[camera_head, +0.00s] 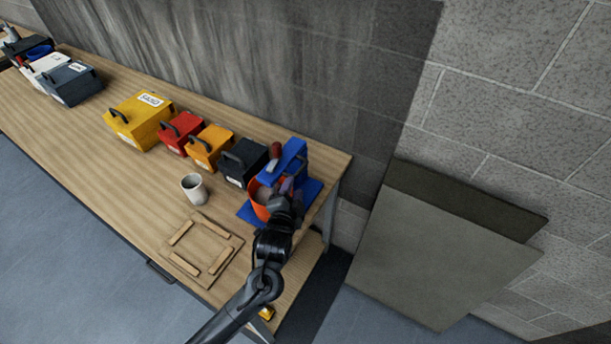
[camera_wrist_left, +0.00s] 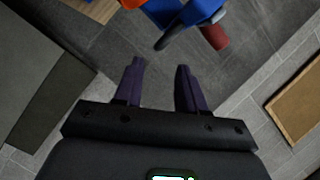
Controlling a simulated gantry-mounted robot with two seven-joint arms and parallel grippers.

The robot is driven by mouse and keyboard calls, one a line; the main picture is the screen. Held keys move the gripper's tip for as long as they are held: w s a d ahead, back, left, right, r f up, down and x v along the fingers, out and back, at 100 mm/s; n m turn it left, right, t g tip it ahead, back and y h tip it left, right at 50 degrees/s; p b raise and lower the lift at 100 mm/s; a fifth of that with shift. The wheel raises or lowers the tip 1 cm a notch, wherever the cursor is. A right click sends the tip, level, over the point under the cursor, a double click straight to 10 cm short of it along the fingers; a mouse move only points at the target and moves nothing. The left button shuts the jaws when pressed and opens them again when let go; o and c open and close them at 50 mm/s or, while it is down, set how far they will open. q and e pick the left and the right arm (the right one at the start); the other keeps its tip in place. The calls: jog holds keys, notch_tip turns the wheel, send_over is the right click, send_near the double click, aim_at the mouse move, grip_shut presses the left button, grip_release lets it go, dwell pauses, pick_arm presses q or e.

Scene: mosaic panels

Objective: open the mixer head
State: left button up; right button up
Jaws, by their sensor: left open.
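The blue mixer (camera_head: 291,152) stands at the right end of the wooden table, on a blue base (camera_head: 313,187), with a red knob (camera_head: 275,151). An orange bowl (camera_head: 257,207) is at its front, partly hidden by my left arm. My left gripper (camera_head: 291,186) is beside the mixer and bowl; its fingers overlap them in the head view. In the left wrist view my left gripper (camera_wrist_left: 158,64) is open with nothing between its purple fingers. The mixer's blue part (camera_wrist_left: 195,12) and red knob (camera_wrist_left: 214,37) lie beyond the fingertips. My right gripper is out of view.
A dark box (camera_head: 240,165) stands close left of the mixer, with orange, red and yellow boxes further left. A white cup (camera_head: 194,189) and a wooden frame (camera_head: 203,248) are on the table. Clear tabletop lies left of the cup. The wall runs behind.

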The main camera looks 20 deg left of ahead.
aim_at(299, 173)
pick_arm(q)
jog(key=x, duration=0.9)
jog(key=shift+w+f, duration=0.15)
jog(key=shift+w, duration=0.25)
jog(key=shift+c, duration=0.4)
grip_shut()
